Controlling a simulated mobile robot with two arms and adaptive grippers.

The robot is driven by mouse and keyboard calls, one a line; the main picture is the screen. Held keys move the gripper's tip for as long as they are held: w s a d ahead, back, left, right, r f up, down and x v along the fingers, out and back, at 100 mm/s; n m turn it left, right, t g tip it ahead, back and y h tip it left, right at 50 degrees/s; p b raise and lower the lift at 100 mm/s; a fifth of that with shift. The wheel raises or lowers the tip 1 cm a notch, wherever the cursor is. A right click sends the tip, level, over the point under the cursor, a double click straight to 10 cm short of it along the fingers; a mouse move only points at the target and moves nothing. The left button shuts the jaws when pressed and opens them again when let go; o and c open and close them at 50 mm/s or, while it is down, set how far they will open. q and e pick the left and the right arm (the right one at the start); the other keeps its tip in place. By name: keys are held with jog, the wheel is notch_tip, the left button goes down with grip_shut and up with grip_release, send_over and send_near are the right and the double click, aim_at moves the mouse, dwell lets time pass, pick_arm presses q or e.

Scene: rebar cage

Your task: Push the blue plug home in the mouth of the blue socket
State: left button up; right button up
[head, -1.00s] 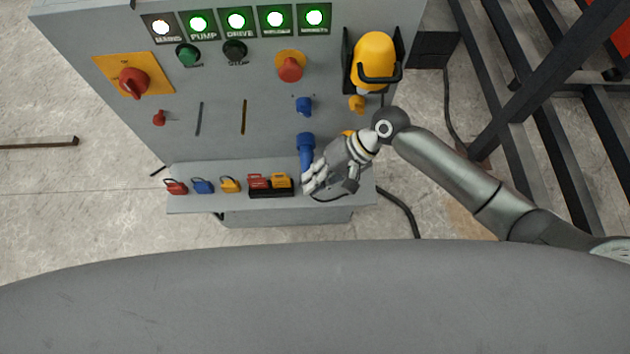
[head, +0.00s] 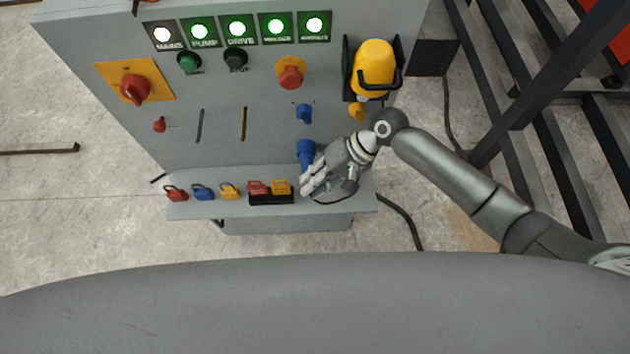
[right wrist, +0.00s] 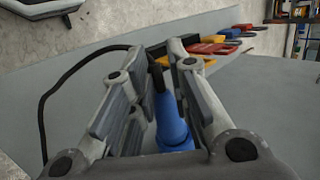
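The blue socket (head: 305,148) sticks out from the lower part of the grey panel, above the shelf. The blue plug (head: 305,166) lies in line below it, with its front end at the socket; how deep it sits cannot be told. My right gripper (head: 308,186) is at the plug from the lower right. In the right wrist view its fingers (right wrist: 158,90) lie on both sides of the blue plug (right wrist: 168,118), shut on it. A wider blue part shows near the palm. A black cable (right wrist: 72,75) loops from the plug's far end. My left gripper is out of view.
Red, blue and yellow padlocks (head: 203,192) and a black tray (head: 271,198) with red and yellow items lie on the shelf. A small blue fitting (head: 304,113) and a red button (head: 291,77) sit above the socket. Dark steel bars (head: 545,75) stand at right.

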jog(key=shift+o, duration=1.1)
jog(key=shift+w, duration=0.15)
jog(key=shift+d, duration=0.1)
jog(key=v, duration=1.2)
